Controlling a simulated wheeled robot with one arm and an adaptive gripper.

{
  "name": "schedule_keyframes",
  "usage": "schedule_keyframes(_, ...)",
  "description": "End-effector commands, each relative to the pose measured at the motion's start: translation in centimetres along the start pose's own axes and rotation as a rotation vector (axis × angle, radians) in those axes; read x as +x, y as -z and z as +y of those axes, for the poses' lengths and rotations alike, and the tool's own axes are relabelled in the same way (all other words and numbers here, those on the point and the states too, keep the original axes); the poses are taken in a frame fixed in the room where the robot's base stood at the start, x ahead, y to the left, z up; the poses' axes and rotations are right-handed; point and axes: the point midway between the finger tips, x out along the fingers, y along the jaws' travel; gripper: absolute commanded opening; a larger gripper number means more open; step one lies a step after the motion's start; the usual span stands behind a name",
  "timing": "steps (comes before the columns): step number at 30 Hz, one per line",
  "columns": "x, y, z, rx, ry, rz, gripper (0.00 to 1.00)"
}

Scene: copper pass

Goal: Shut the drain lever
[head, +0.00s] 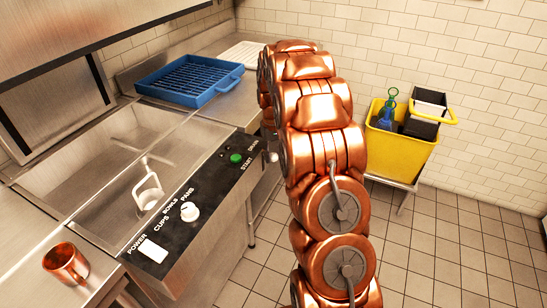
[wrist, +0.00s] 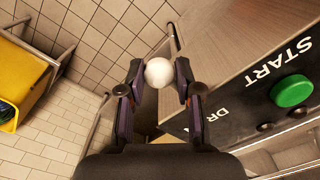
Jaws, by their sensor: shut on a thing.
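In the wrist view a white ball knob, the end of the drain lever (wrist: 158,73), sits between the two fingertips of my gripper (wrist: 159,80). The dark fingers press on it from left and right. The lever's stem is hidden behind the fingers and palm. The black control panel (wrist: 240,115) is at the right, with the letters DR near the gripper. In the head view my copper arm covers the gripper. The DRAIN label is at the far end of the panel (head: 213,183). Whether the lever stands open or shut cannot be told.
The panel carries a green START button (head: 236,158), a white dial (head: 189,211) and a POWER switch (head: 153,254). A blue rack (head: 228,82) stands beyond the sink. A copper mug (head: 66,262) stands at the front left. A yellow bucket (head: 397,156) is on the right.

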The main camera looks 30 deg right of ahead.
Motion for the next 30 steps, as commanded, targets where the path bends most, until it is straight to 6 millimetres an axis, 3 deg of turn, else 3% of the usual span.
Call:
schedule_keyframes(1,-0.6,0.4,0.3,0.003,-0.005,0.017,0.00)
schedule_keyframes(2,-0.7,0.4,0.3,0.003,-0.006,0.018,0.36)
schedule_keyframes(8,-0.6,0.4,0.2,0.001,-0.005,0.017,0.57)
schedule_keyframes(20,-0.8,0.3,0.0,-0.002,-0.003,0.011,0.57)
schedule_keyframes(26,-3.5,0.3,0.0,-0.001,-0.003,0.012,0.57)
schedule_keyframes(30,-6.4,0.4,0.0,-0.001,-0.004,0.017,0.57)
